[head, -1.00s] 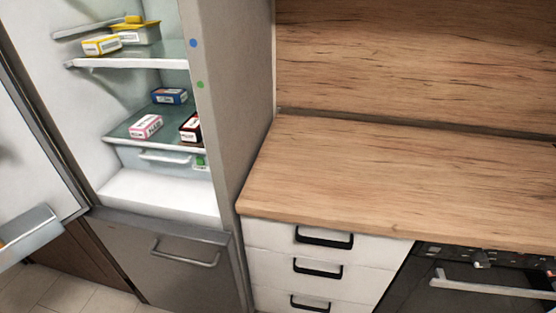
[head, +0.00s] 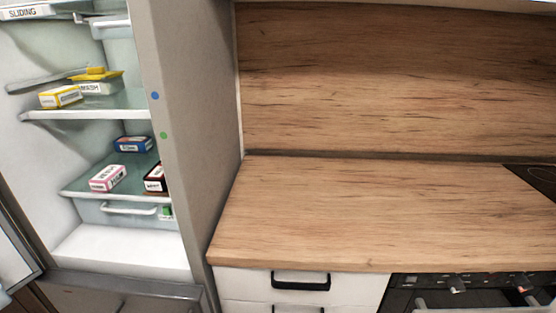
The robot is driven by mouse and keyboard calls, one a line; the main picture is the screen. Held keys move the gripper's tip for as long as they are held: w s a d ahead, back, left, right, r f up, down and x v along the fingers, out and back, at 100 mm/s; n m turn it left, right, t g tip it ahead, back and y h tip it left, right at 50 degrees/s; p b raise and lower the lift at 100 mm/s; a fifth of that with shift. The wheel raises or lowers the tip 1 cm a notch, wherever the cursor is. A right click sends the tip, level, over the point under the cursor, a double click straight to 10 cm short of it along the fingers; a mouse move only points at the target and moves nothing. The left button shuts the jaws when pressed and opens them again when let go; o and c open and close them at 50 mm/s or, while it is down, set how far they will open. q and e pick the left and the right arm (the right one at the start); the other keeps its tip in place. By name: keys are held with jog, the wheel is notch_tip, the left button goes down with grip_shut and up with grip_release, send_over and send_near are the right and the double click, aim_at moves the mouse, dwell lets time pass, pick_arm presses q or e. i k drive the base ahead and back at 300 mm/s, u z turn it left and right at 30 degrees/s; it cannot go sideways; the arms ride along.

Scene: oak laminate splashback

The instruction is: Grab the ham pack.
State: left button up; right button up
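A white and pink box (head: 108,177), whose small label seems to read HAM, lies on the lower glass shelf (head: 75,193) of the open fridge. It lies to the left of a dark red and white box (head: 155,177), which is partly hidden by the fridge side wall. A blue box (head: 133,144) lies behind them on the same shelf. Neither of my grippers is in view.
The upper shelf (head: 85,115) holds a yellow and white box (head: 60,96) and a yellow-lidded tub (head: 96,86). The fridge side wall (head: 185,120) stands between the shelves and the bare wooden counter (head: 350,210). The open fridge door (head: 14,250) is at the left.

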aim_at(109, 178)
jog(key=u, duration=2.95)
jog(key=i, duration=1.2)
jog(key=z, duration=3.55)
